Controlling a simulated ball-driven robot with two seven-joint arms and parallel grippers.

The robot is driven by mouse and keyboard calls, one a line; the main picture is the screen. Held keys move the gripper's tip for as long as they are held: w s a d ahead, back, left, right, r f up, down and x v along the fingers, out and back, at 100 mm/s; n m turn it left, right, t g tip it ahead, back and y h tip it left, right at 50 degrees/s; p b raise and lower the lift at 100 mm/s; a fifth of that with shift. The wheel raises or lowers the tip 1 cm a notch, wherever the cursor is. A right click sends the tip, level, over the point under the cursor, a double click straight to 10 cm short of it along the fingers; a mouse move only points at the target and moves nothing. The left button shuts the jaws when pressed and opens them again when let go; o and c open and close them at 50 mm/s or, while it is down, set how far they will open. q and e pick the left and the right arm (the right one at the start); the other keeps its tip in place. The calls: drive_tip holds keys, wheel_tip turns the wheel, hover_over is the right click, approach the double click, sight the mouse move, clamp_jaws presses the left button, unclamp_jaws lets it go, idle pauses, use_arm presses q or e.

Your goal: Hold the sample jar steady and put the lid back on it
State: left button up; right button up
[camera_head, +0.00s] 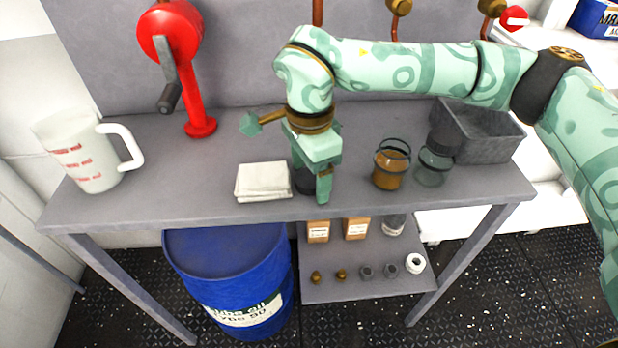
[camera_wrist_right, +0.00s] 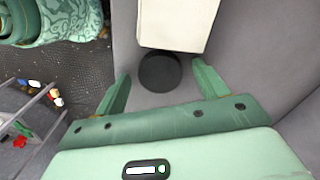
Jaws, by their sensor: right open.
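My right gripper (camera_head: 312,186) points down at the middle of the bench and is open. A dark round lid (camera_wrist_right: 159,72) lies flat on the bench between its spread fingertips in the wrist view, apart from both. In the head view the lid (camera_head: 301,182) is mostly hidden behind the gripper. A jar with orange-brown contents (camera_head: 389,172) stands upright to the right of the gripper, its top seemingly open. A clear glass jar (camera_head: 432,172) stands beside it; I cannot tell which is the sample jar. My left gripper is not in view.
A folded white cloth (camera_head: 263,182) lies just left of the gripper and close to the lid. A grey bin (camera_head: 490,150) stands at the right end. A white measuring jug (camera_head: 85,160) and a red crank stand (camera_head: 198,115) are on the left. The bench's front edge is close.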

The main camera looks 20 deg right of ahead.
sight(309, 177)
drive_tip(key=c, duration=1)
drive_tip(key=shift+r+p, duration=0.35)
drive_tip(key=shift+r, duration=0.25)
wheel_tip(309, 177, up, 2)
drive_tip(key=shift+r+p, duration=0.25)
drive_tip(key=shift+p, duration=0.55)
use_arm(q)
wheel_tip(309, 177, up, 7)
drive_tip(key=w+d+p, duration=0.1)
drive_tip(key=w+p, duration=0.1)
drive_tip(key=p, duration=0.4)
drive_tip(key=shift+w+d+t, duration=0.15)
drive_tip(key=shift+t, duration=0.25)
use_arm(e)
drive_tip(key=shift+s+d+r, duration=0.2)
drive_tip(key=shift+s+r, duration=1.35)
drive_tip(key=shift+s, duration=0.75)
drive_tip(key=shift+s+d+r, duration=0.15)
drive_tip(key=shift+s+r, duration=1.45)
drive_tip(key=shift+s, duration=0.75)
drive_tip(key=shift+s+d+r, duration=0.2)
drive_tip(key=shift+s+r, duration=1.35)
drive_tip(key=shift+s, duration=0.75)
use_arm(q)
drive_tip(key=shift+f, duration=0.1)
